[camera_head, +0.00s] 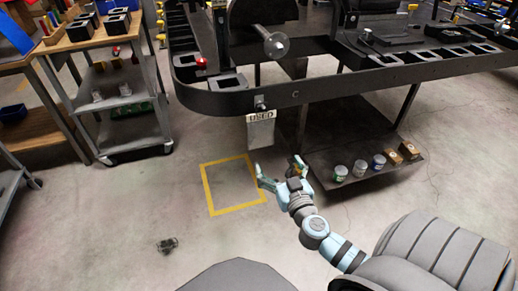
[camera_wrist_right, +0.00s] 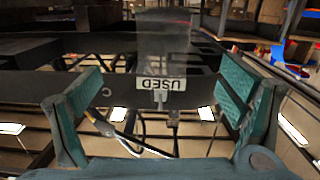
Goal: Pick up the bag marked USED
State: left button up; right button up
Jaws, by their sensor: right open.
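The bag marked USED (camera_head: 261,134) hangs from a hook on the front rail of the dark kart stand (camera_head: 235,103) in the head view. It is pale and greyish, with a white label at its top. In the right wrist view the bag (camera_wrist_right: 165,45) looks translucent and its USED label (camera_wrist_right: 162,84) appears upside down, between the fingers in the picture. My right gripper (camera_head: 278,167) is open and empty, below the bag in the head view and apart from it. Its green-padded fingers (camera_wrist_right: 160,95) stand wide apart in the wrist view. My left gripper is not in view.
A lower shelf (camera_head: 350,187) at the right holds several cans and small boxes. A grey wheeled cart (camera_head: 135,143) with bins stands at the left. A yellow square outline (camera_head: 208,193) marks the floor. A small dark object (camera_head: 167,245) lies on otherwise open floor.

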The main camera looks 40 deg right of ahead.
aim_at(262, 133)
jog(key=shift+t, duration=0.4)
jog(key=x, duration=0.4)
jog(key=r+x, duration=0.1)
jog(key=x, duration=0.9)
jog(key=shift+w+r, duration=0.2)
jog(key=shift+w, duration=0.1)
jog(key=shift+s, duration=0.1)
jog(key=c, duration=0.6)
